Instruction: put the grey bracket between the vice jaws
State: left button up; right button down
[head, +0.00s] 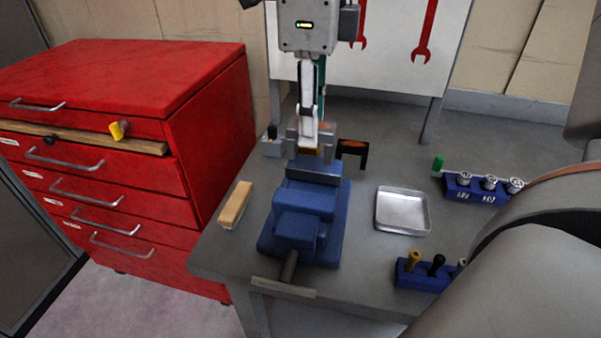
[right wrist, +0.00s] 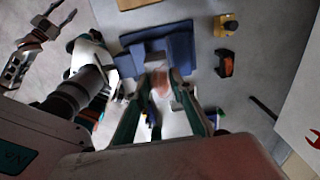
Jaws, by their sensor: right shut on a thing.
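The blue vice (head: 300,218) stands on the grey bench, its near grey jaw (head: 315,174) facing the back. My right gripper (head: 309,148) points down over the jaw end of the vice, shut on the grey bracket (head: 328,142). The bracket shows as upright grey plates beside the fingertips, just behind the near jaw. Fingers and vice partly hide it, so I cannot tell how deep it sits or whether it touches the jaws. The right wrist view shows the fingers (right wrist: 161,84) close to the vice (right wrist: 178,48). My left gripper (right wrist: 38,48) shows there, open and empty.
A wooden block (head: 235,204) lies left of the vice, a metal tray (head: 402,211) right. A black-and-orange item (head: 353,150) sits close behind the vice. Blue racks (head: 472,190) stand at the right. A red cabinet (head: 215,130) borders the bench at left.

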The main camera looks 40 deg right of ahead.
notch_tip(320, 180, down, 8)
jog(key=b, duration=0.4)
jog(key=shift+w+f+b, duration=0.1)
jog(key=shift+f+b, duration=0.05)
jog(key=shift+b, duration=0.25)
jog(key=c, duration=1.7)
grip_release()
pick_arm(q)
jog(key=shift+w+d+r+h, duration=0.1)
jog(key=shift+w+d+h, duration=0.05)
jog(key=shift+w+d, duration=0.3)
jog(key=shift+w+d+r+h, duration=0.1)
jog(key=shift+w+d+h, duration=0.1)
jog(key=shift+d, duration=0.35)
